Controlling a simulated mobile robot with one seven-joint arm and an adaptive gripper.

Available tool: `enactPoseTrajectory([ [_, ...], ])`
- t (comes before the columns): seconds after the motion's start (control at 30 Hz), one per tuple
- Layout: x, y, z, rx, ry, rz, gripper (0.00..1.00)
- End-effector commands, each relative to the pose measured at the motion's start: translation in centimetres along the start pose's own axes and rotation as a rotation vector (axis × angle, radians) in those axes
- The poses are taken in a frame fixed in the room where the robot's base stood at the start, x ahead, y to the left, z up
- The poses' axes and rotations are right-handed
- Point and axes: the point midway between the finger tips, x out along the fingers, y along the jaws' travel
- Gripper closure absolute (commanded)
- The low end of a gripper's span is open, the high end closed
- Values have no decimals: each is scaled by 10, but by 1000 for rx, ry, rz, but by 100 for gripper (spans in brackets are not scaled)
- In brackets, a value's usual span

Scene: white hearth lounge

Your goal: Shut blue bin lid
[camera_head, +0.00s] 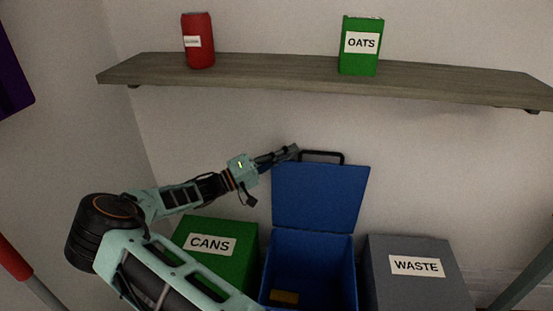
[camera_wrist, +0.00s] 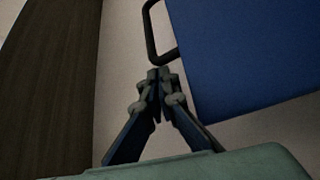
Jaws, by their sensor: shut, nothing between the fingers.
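The blue bin (camera_head: 310,262) stands between two other bins, with its blue lid (camera_head: 319,197) raised upright at the back. A black handle (camera_head: 322,153) sits on the lid's top edge. A brownish-yellow item (camera_head: 284,297) lies inside the bin. My gripper (camera_head: 294,150) is shut and empty at the lid's upper left corner, beside the left end of the handle. In the wrist view my gripper's fingertips (camera_wrist: 158,74) meet just below the handle (camera_wrist: 152,35), near the lid's edge (camera_wrist: 240,55). I cannot tell whether they touch it.
A green CANS bin (camera_head: 232,262) stands to the left, partly behind my arm. A grey WASTE bin (camera_head: 415,285) stands to the right. A wooden shelf (camera_head: 270,76) above holds a red can (camera_head: 198,55) and a green OATS box (camera_head: 359,62). The wall is close behind the lid.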

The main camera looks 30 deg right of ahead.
Motion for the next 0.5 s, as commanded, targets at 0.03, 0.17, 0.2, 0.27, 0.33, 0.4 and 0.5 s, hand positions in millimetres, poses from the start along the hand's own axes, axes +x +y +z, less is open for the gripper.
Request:
enactPoseTrajectory([
  [0.03,4,0,0,0,0,0,100],
  [0.17,10,0,0,0,1,0,100],
  [0.2,10,0,0,0,1,0,100],
  [0.27,10,0,0,0,1,0,100],
  [0.33,10,0,0,0,1,0,100],
  [0.4,10,0,0,0,1,0,100],
  [0.5,10,0,0,0,1,0,100],
])
